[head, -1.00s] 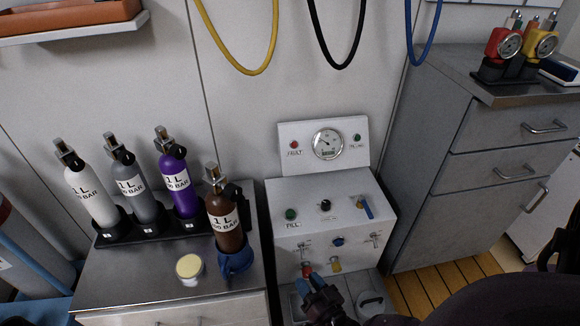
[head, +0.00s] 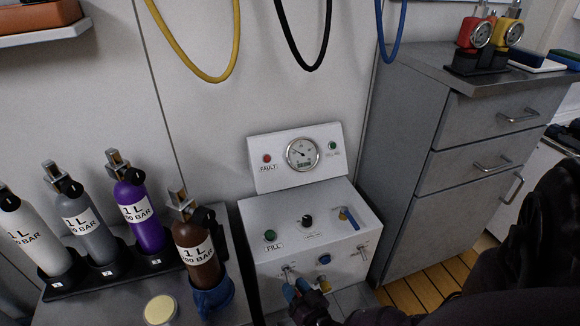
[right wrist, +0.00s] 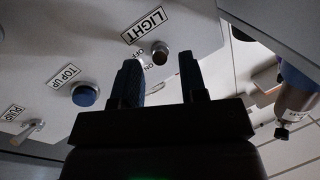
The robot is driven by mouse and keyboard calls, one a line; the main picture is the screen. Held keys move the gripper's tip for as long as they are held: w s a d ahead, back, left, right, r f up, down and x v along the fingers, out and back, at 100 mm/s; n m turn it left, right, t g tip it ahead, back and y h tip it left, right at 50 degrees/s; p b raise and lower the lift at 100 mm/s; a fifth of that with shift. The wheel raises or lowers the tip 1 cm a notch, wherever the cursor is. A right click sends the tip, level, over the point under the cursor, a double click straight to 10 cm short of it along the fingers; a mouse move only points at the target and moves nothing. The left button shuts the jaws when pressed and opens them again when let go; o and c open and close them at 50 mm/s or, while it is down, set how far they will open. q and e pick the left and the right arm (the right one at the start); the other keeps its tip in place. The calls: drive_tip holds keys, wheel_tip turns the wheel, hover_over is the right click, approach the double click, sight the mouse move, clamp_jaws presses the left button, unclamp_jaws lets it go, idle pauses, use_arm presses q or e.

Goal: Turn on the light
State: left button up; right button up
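The light switch (right wrist: 160,53) is a small metal toggle marked OFF and ON, beside the LIGHT label (right wrist: 143,25) in the right wrist view. In the head view the switch (head: 288,269) is at the left on the front of the white fill panel (head: 350,280). My right gripper (head: 296,288) is just in front of it. In the right wrist view the gripper (right wrist: 160,75) is open, with one finger on each side of the switch. I cannot tell whether the fingers touch it. My left gripper is not in view.
A grey drawer cabinet (head: 420,190) stands to the right.

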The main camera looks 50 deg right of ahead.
drive_tip(key=shift+x, duration=0.9)
clamp_jaws()
